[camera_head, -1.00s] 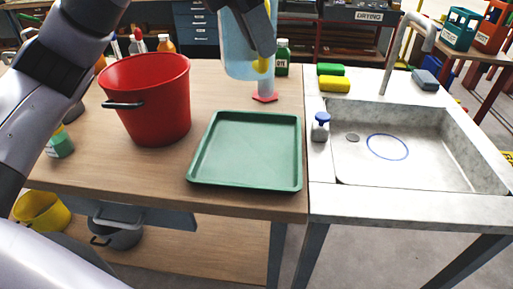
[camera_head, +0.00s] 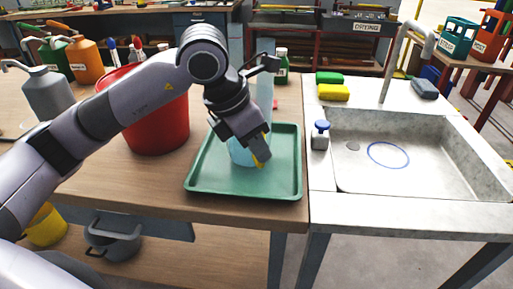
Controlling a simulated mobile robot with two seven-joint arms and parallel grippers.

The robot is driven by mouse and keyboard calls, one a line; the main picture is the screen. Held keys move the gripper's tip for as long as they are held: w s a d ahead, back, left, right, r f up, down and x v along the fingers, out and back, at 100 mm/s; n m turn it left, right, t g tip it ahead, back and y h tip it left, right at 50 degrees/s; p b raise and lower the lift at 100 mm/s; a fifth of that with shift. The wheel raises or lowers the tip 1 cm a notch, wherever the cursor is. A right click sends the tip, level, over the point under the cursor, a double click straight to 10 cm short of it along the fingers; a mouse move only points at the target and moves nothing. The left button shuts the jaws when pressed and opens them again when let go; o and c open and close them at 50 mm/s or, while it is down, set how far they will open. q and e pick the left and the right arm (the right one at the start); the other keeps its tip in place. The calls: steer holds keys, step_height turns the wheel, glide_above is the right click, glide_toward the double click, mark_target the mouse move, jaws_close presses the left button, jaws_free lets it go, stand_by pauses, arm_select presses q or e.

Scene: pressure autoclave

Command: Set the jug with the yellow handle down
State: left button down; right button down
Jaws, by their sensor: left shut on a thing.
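The jug with the yellow handle (camera_head: 240,153) is pale blue and see-through. It is upright over the green tray (camera_head: 213,184), mostly hidden behind my left gripper and wrist. My left gripper (camera_head: 259,161) points down at the jug's near right side and is shut on its yellow handle, of which only a small part shows. The jug's base appears at the tray floor, but I cannot tell if it touches. My right gripper is not in view.
A red bucket (camera_head: 160,128) stands left of the tray, partly behind my left arm. Spray bottles stand at the far left. A sink (camera_head: 405,150) with a soap dispenser (camera_head: 320,135) and two sponges (camera_head: 333,92) is at right. The tray's right part is bare.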

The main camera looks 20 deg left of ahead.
arm_select(q)
steer(key=shift+f, duration=0.5)
steer(key=shift+f, duration=0.2)
steer(key=c, duration=1)
jaws_free()
steer(key=shift+r, duration=0.1)
